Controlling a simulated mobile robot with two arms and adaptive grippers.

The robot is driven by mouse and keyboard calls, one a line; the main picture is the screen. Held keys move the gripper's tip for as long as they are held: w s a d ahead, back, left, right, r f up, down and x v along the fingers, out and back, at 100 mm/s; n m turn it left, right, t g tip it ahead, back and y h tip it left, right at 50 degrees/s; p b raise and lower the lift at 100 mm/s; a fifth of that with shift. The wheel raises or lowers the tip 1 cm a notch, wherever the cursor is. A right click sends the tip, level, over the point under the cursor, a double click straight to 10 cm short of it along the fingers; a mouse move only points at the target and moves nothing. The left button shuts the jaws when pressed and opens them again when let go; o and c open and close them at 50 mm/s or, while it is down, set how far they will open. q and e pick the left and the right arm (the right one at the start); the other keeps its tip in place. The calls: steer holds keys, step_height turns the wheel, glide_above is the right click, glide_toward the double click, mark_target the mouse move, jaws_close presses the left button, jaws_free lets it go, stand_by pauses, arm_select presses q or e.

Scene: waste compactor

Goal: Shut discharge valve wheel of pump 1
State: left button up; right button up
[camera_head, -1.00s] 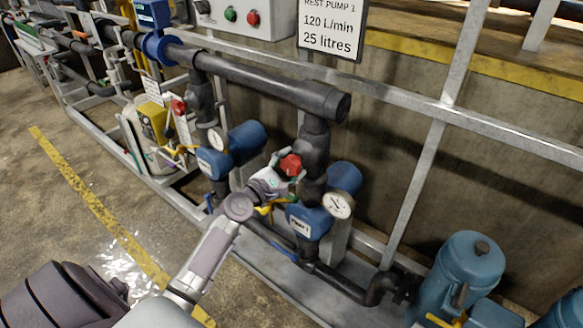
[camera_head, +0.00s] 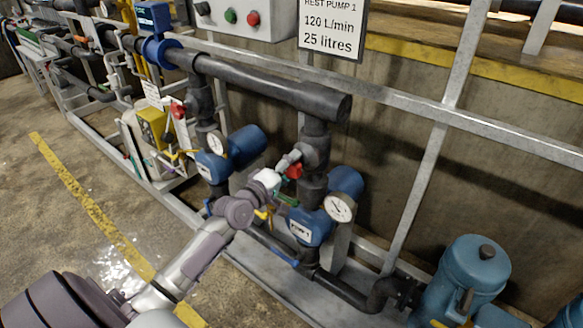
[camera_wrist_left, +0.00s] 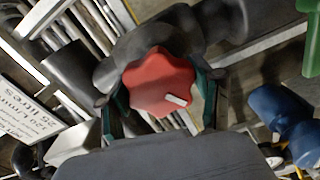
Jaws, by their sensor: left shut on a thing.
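The red discharge valve wheel (camera_head: 294,171) sits on the dark vertical pipe above the blue pump labelled PUMP 1 (camera_head: 305,226). My left gripper (camera_head: 283,176) reaches it from the left and is shut on the wheel, hiding part of it. In the left wrist view the lobed red wheel (camera_wrist_left: 155,78) fills the middle, between the gripper's teal fingers (camera_wrist_left: 160,98). A small white mark shows near the wheel's lower right edge. My right gripper is not in view.
A second pump with a gauge (camera_head: 217,143) and another red wheel (camera_head: 178,110) stand to the left. A pressure gauge (camera_head: 340,207) is beside pump 1. Grey frame rails (camera_head: 445,112) cross in front of the wall. Open floor lies at left.

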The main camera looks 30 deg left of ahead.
arm_select(q)
steer(key=m, duration=0.3)
steer(key=m+p, duration=0.1)
steer(key=m, duration=0.2)
steer(key=shift+m, duration=0.3)
steer(key=m+p, duration=0.1)
steer(key=m, duration=0.2)
steer(key=shift+m, duration=0.3)
steer(key=m+p, duration=0.1)
steer(key=m, duration=0.2)
steer(key=shift+d+m, duration=0.1)
steer(key=shift+m, duration=0.2)
steer(key=m+p, duration=0.1)
steer(key=m, duration=0.9)
steer(key=shift+f+m, duration=0.1)
steer(key=shift+m, duration=0.3)
